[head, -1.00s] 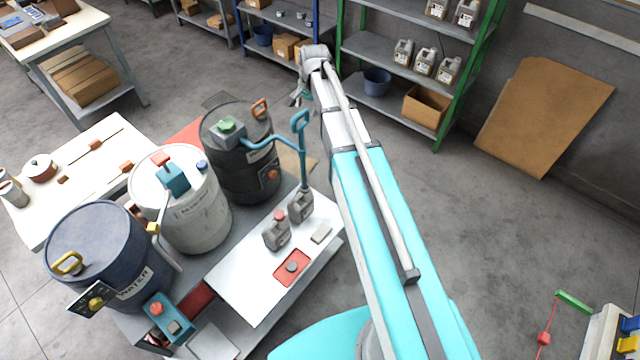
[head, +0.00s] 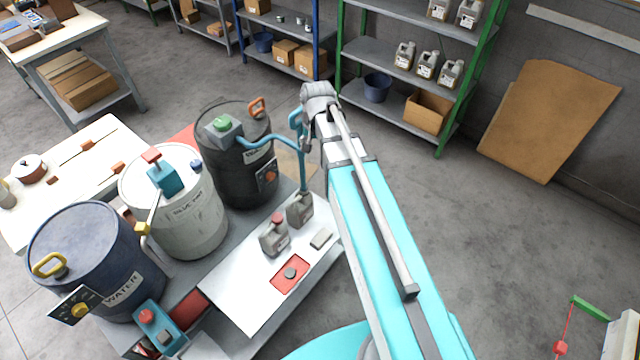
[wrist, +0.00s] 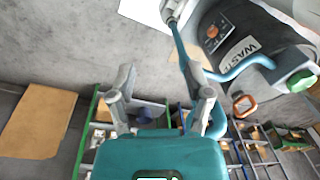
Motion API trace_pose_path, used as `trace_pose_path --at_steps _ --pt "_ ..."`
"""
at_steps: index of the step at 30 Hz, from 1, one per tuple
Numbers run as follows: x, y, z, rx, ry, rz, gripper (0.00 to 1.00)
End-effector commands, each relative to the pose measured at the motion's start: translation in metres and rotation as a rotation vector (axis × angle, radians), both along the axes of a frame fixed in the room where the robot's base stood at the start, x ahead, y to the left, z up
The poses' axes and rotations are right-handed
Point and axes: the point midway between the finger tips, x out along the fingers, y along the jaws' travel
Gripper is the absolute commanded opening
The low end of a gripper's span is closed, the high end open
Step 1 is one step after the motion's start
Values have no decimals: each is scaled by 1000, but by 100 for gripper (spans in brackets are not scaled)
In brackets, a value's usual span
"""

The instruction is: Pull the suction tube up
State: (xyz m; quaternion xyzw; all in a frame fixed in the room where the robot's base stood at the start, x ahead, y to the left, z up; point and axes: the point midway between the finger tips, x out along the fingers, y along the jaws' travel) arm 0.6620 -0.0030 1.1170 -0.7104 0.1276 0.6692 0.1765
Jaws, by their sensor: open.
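The suction tube (head: 303,165) is a thin blue upright pipe with a loop handle on top. Its lower end meets a small grey canister (head: 300,209), and a blue hose runs from it to the black waste drum (head: 238,165). In the wrist view the tube (wrist: 182,55) passes near the right finger, with its handle (wrist: 217,118) partly behind that finger. My gripper (wrist: 162,90) is open with nothing between its fingers. In the head view the fingers are hidden behind my wrist, close to the right of the handle. I cannot tell whether they touch it.
A white drum (head: 175,205) and a blue water drum (head: 92,258) stand left of the waste drum. Another canister (head: 275,237) and a red pad (head: 290,274) sit on the white tabletop. Shelves (head: 400,85) stand behind.

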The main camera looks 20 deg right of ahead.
Motion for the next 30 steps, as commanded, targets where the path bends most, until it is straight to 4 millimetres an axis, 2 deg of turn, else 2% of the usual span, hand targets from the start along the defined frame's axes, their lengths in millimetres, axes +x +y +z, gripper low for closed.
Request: trace_pose_path --at_steps 1,18,24,30 --pt "-9 1 -8 -4 2 21 65" --pt "-71 3 -50 -43 32 240 65" --pt "-81 3 -56 -49 36 281 65" --pt "-83 3 -56 -51 39 292 65"
